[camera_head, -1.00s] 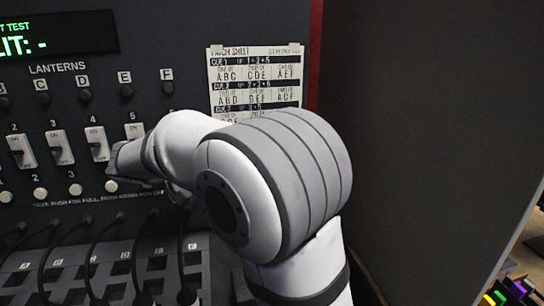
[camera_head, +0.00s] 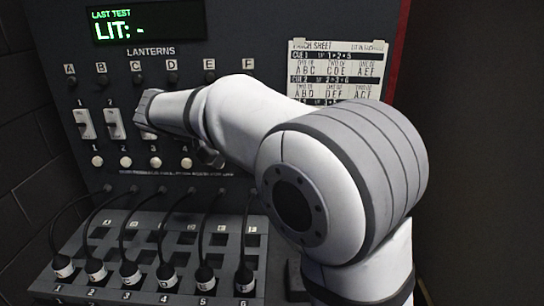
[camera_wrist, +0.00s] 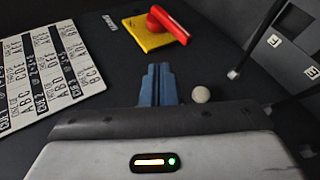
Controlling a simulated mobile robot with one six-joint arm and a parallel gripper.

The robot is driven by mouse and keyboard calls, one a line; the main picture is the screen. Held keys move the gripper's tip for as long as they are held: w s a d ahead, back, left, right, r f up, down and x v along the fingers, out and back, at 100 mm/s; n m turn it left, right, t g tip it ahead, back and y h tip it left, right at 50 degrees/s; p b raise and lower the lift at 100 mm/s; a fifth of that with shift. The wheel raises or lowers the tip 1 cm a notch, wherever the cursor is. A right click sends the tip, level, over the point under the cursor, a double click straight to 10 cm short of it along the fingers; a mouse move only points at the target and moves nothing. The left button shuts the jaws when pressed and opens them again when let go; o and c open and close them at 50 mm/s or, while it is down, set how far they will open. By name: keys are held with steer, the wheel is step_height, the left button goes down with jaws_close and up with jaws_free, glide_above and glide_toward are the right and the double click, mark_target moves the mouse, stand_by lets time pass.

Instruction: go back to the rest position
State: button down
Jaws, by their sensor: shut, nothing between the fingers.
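My gripper (camera_wrist: 160,85) is shut and empty in the wrist view, its blue fingers side by side. A white round button (camera_wrist: 201,94) shows just right of the fingers; I cannot tell whether they touch it. In the head view my arm reaches left across the dark panel (camera_head: 240,25), and the fingers are not clearly seen. White buttons (camera_head: 125,161) sit in a row below the switches (camera_head: 85,123). The arm hides the right part of both rows. The display (camera_head: 147,22) reads "LIT: -", and the visible lanterns A to F look dark.
A patch sheet (camera_head: 333,48) hangs at the panel's right, partly behind my arm; it also shows in the wrist view (camera_wrist: 45,70). A red handle (camera_wrist: 168,22) sits on a yellow plate (camera_wrist: 150,38).

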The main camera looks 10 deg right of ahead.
steer(key=s+d+f+m+y, duration=0.1)
steer(key=s+d+f+y, duration=0.2)
steer(key=s+f, duration=0.2)
steer(key=s+d+f+y, duration=0.4)
steer(key=s+f, duration=0.2)
steer(key=s, duration=0.3)
steer(key=s+d+f+m+g+y, duration=0.1)
steer(key=s+d+f+y, duration=0.2)
steer(key=s, duration=0.4)
steer(key=shift+s+d+f+m+y, duration=0.2)
steer(key=shift+d+f, duration=0.15)
steer(key=shift+f, duration=0.3)
steer(key=shift+s+d+f+m+y, duration=0.1)
steer(key=shift+d+f+y, duration=0.15)
steer(key=shift+f, duration=0.55)
